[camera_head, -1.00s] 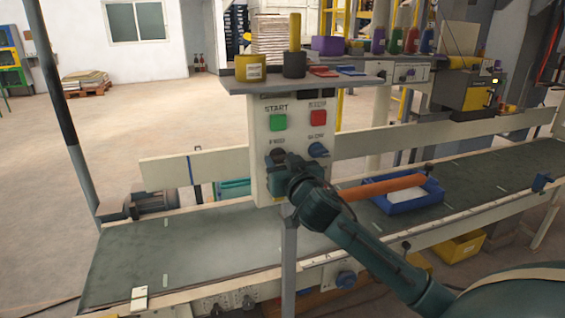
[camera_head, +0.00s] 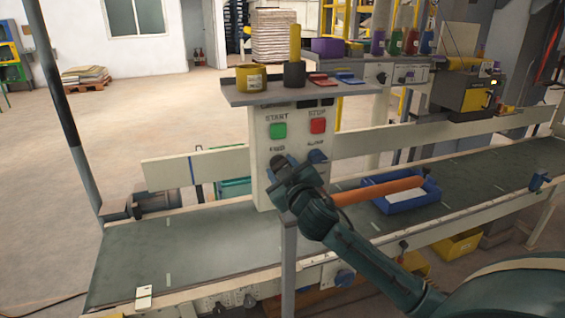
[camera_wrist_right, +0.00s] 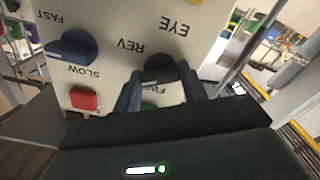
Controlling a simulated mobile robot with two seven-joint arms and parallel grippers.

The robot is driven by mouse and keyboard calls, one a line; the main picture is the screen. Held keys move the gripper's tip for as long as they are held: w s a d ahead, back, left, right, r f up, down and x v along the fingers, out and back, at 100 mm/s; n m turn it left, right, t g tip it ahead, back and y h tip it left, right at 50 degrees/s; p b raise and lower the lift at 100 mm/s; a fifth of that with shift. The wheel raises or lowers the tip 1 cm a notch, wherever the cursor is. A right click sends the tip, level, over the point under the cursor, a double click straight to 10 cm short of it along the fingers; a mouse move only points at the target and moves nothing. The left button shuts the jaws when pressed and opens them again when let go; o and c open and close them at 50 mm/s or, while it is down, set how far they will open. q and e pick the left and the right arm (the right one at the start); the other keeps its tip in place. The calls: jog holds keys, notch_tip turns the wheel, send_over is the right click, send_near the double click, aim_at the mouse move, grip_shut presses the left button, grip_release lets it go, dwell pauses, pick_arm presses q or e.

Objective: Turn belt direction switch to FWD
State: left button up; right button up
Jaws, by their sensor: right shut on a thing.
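The belt direction switch, a black knob (camera_wrist_right: 160,68), is on the white control panel (camera_head: 262,190), with REV and partly hidden FWD lettering beside it in the right wrist view. My right gripper (camera_wrist_right: 162,85) is shut on this knob, one finger on each side. In the head view the gripper (camera_head: 281,168) covers most of the knob, so which way it points is hard to tell. My left gripper is not in view.
A blue speed knob (camera_wrist_right: 72,47), a red STOP button (camera_head: 317,126) and a green START button (camera_head: 278,131) are close by on the panel. A shelf (camera_head: 300,90) with pots tops it. A blue tray (camera_head: 408,202) sits on the conveyor belt (camera_head: 215,240).

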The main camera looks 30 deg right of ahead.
jog(key=n+p, duration=0.2)
jog(key=n, duration=0.1)
jog(key=shift+r+n, duration=0.1)
jog(key=shift+n, duration=0.3)
jog(key=shift+n+p, duration=0.65)
jog(key=shift+n, duration=0.25)
jog(key=shift+n+p, duration=0.45)
jog(key=shift+n, duration=0.45)
jog(key=shift+n+p, duration=0.45)
jog(key=shift+n, duration=0.35)
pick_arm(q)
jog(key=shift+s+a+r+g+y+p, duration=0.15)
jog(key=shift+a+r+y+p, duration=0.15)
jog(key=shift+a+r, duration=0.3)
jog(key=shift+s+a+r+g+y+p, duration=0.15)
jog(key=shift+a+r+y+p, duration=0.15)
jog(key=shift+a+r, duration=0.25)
pick_arm(e)
jog(key=n, duration=0.2)
jog(key=shift+n, duration=0.3)
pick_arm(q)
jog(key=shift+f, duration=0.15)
pick_arm(e)
jog(key=shift+n, duration=0.3)
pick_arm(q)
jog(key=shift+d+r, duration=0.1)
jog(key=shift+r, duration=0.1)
pick_arm(e)
jog(key=o, duration=1)
